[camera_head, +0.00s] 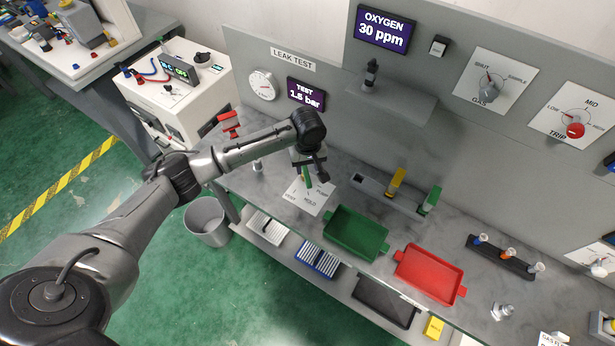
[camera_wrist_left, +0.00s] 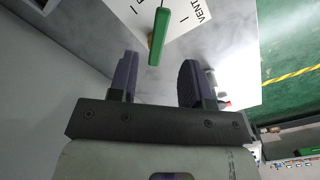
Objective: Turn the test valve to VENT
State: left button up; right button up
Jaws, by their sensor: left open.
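The test valve has a green lever handle (camera_head: 307,178) over a white label plate (camera_head: 300,197) on the bench below the leak test gauge. The plate carries HOLD at its front edge and a label on each side. In the left wrist view the green handle (camera_wrist_left: 158,38) lies just beyond the fingertips, and VENT reads on the plate (camera_wrist_left: 185,14) to its right. My left gripper (camera_head: 312,168) is above the valve, its fingers (camera_wrist_left: 157,78) open with nothing between them and apart from the handle. Which label the handle points to is hard to tell. My right gripper is not in view.
A green tray (camera_head: 338,250) and a red tray (camera_head: 415,291) lie right of the valve. Yellow (camera_head: 396,180) and green (camera_head: 432,198) handled items stand behind them. A red item (camera_head: 229,122) sits left, near the gauge (camera_head: 263,85). A shelf (camera_head: 392,103) juts from the back panel.

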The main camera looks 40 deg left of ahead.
aim_at(308, 179)
pick_arm(q)
notch_tip(308, 179, down, 6)
jog(key=shift+f, duration=0.25)
dwell(0.4)
grip_shut()
dwell(0.3)
